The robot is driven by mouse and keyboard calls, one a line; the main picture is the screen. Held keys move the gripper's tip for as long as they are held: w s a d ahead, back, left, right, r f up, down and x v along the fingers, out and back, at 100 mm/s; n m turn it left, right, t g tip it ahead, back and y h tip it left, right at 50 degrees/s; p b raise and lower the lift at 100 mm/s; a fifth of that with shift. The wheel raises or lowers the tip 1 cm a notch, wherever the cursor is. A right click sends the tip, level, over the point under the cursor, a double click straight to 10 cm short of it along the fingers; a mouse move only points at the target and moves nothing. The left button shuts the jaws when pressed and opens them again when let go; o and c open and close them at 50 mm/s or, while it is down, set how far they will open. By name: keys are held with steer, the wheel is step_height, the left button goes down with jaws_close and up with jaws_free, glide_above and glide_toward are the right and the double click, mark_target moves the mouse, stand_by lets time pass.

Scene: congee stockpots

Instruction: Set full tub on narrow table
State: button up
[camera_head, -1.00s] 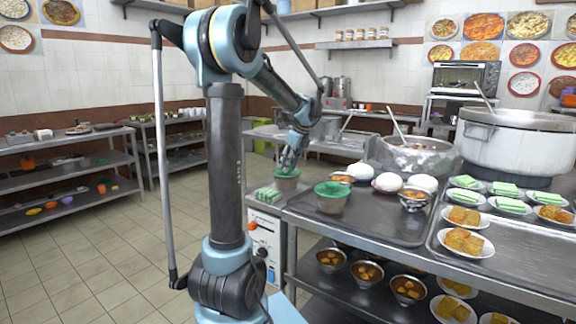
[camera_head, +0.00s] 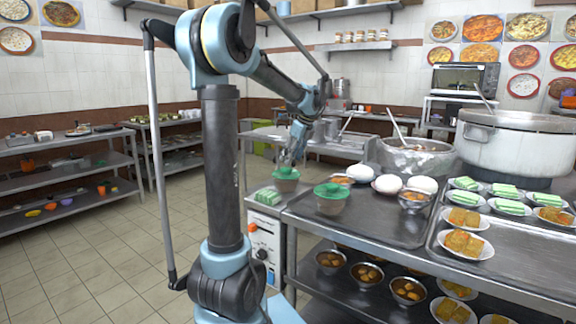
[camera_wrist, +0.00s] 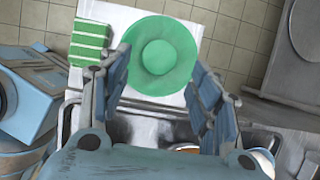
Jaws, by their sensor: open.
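A tub with a green lid (camera_head: 286,173) stands upright on the white top of the narrow table (camera_head: 262,210). The wrist view shows its round green lid (camera_wrist: 158,55) from above, on the white surface (camera_wrist: 120,17). My gripper (camera_head: 290,160) is just above this tub, open and empty. A second green-lidded tub (camera_head: 331,199), with brownish contents, stands on the dark tray to the right.
Green-and-white blocks (camera_wrist: 89,42) lie beside the tub on the narrow table. The metal counter (camera_head: 300,216) adjoins it, carrying white rounded items (camera_head: 387,184), a bowl (camera_head: 414,198), a large pot (camera_head: 520,145) and plates of food. Open floor (camera_head: 110,250) lies to the left.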

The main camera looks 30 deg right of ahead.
steer(key=v, duration=0.7)
steer(key=s+a+f+n+g, duration=0.1)
steer(key=a+f+n, duration=0.3)
steer(key=a, duration=0.6)
steer(key=s+a+f+n, duration=0.2)
steer(key=a+n, duration=0.4)
steer(key=a, duration=0.4)
steer(key=s+a+f+n+g, duration=0.1)
steer(key=a+f+n, duration=0.2)
steer(key=a+n, duration=0.5)
steer(key=s+a+f+n+h, duration=0.1)
steer(key=s+a+f+n, duration=1.2)
steer(key=s+a+f, duration=0.2)
step_height(320, 180, down, 2)
steer(key=shift+f+n+h, duration=0.2)
steer(key=shift+n+h, duration=0.1)
steer(key=shift+n, duration=0.1)
steer(key=shift+d, duration=0.1)
